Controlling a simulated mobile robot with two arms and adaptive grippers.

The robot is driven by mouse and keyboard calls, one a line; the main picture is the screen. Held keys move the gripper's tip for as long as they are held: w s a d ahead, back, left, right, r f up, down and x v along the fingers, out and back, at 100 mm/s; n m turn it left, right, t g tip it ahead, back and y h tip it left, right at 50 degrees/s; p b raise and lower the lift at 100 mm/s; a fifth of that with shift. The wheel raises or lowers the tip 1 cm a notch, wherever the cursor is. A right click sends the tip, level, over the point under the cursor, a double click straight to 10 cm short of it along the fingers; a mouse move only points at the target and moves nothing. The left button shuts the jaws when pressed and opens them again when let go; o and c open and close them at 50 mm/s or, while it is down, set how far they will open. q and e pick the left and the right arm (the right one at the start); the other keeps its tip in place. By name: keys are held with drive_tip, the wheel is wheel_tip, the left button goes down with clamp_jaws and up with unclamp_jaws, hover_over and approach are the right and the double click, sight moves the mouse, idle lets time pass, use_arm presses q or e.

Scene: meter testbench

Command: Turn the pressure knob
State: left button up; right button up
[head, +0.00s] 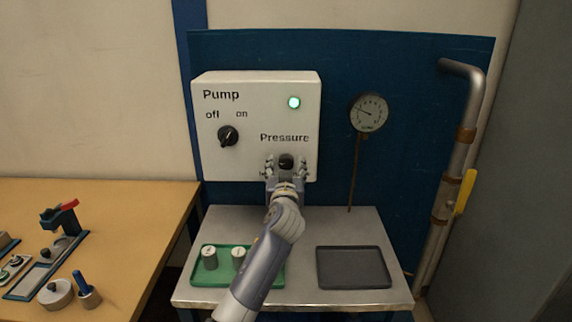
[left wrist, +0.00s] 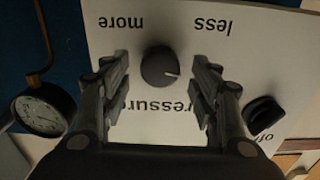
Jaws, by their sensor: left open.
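The round black pressure knob (head: 286,162) sits low on the white control box (head: 262,92), under the word "Pressure". My left gripper (head: 286,168) is in front of it, with one finger on each side. In the left wrist view the knob (left wrist: 160,67) lies between and beyond the open fingertips of the gripper (left wrist: 162,75), with a gap on both sides. My right gripper is not in view.
The pump knob (head: 228,136) is at left on the box, near a lit green lamp (head: 294,102). A gauge (head: 369,112) hangs at right. Below are a green tray (head: 199,275) with weights and an empty dark tray (head: 353,268). A pipe (head: 462,130) stands at right.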

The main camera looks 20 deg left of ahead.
use_arm(q)
drive_tip(key=shift+w+a, duration=0.2)
drive_tip(key=shift+w, duration=0.5)
drive_tip(key=c, duration=1.1)
drive_tip(key=shift+o, duration=0.2)
